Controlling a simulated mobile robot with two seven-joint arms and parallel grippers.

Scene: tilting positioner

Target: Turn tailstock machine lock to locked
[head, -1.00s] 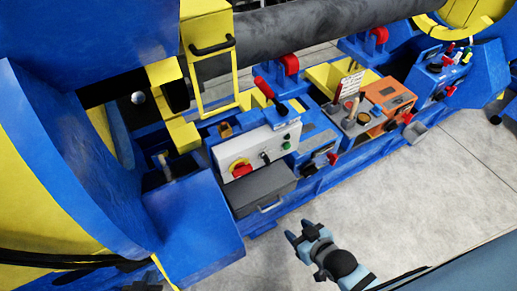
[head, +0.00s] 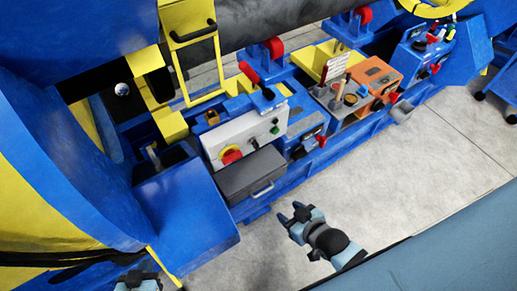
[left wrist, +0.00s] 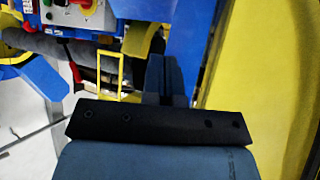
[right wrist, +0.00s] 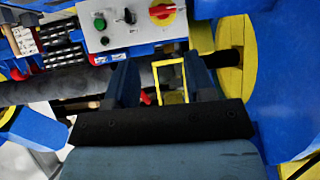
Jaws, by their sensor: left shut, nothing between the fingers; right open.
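I cannot tell which control is the tailstock machine lock. A white control panel (head: 240,135) on the blue machine carries a red-and-yellow rotary switch (head: 231,156), a black switch (head: 254,143) and a green button (head: 275,128). The rotary switch also shows in the right wrist view (right wrist: 162,12). Farther right stands a blue control box (head: 425,45) with several coloured knobs. My right gripper (head: 296,216) is open and empty above the floor, in front of the machine. My left gripper (left wrist: 165,78) is shut and empty; in the head view only part of it (head: 138,283) shows at the bottom edge.
A grey drawer box (head: 240,178) sits below the panel. An orange box (head: 378,75) and red-handled levers line the bench to the right. A large blue-and-yellow machine body (head: 60,170) fills the left. The grey floor (head: 400,160) in front is clear.

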